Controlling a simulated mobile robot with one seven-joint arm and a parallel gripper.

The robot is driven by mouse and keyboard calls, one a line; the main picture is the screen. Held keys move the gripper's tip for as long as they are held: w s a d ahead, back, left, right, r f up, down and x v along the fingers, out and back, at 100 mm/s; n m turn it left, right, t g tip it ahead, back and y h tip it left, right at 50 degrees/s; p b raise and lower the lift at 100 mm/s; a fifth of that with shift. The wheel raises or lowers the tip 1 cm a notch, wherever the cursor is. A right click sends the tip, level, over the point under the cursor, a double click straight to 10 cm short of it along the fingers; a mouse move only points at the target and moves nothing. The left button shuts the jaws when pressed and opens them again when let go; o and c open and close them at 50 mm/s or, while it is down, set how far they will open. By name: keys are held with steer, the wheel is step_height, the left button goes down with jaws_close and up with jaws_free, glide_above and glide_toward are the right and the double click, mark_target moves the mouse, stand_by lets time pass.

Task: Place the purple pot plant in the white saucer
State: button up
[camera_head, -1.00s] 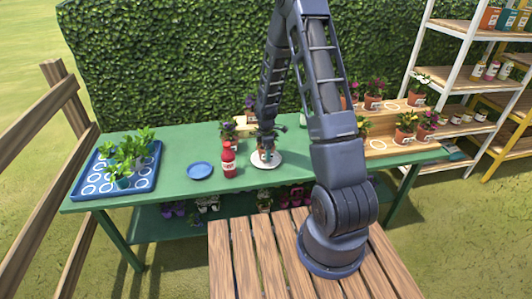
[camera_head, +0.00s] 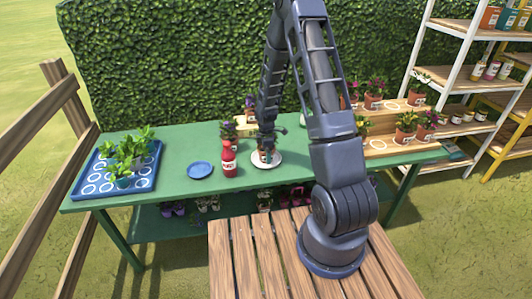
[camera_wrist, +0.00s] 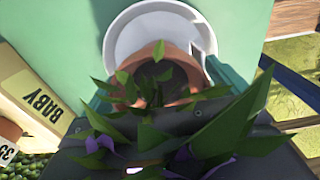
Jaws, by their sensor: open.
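The purple pot plant is a terracotta pot (camera_wrist: 158,58) with green leaves and a few purple petals. It also shows small in the head view (camera_head: 265,155), partly hidden by my gripper. The pot stands over the white saucer (camera_wrist: 119,38), and the saucer's rim shows around it. The saucer lies on the green table, and its rim also shows in the head view (camera_head: 276,163). My gripper (camera_wrist: 163,88) is open, with its fingers at either side of the pot. Leaves hide much of the fingers and the pot's lower part.
Another potted plant (camera_head: 228,132) is behind the bottle. A blue tray (camera_head: 88,187) with green plants is at the far left. A wooden stand (camera_head: 385,147) with potted flowers is at right.

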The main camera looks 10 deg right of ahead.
step_height(320, 180, up, 12)
steer(key=shift+r, duration=0.25)
steer(key=s+d+r+m+t, duration=0.1)
steer(key=s+d+r+m, duration=0.15)
steer(key=r, duration=0.35)
steer(key=s+d+r+m, duration=0.1)
steer(key=s+r+m, duration=0.15)
steer(key=r, duration=0.45)
steer(key=s+d+r+m+t, duration=0.1)
steer(key=s+r+m, duration=0.5)
steer(key=s, duration=0.7)
steer(key=s+d+r+m+t, duration=0.2)
steer(key=s+d+r+m, duration=0.2)
steer(key=s+r+m, duration=0.3)
steer(key=s+r, duration=0.4)
steer(key=s, duration=0.2)
steer(key=shift+t, duration=0.3)
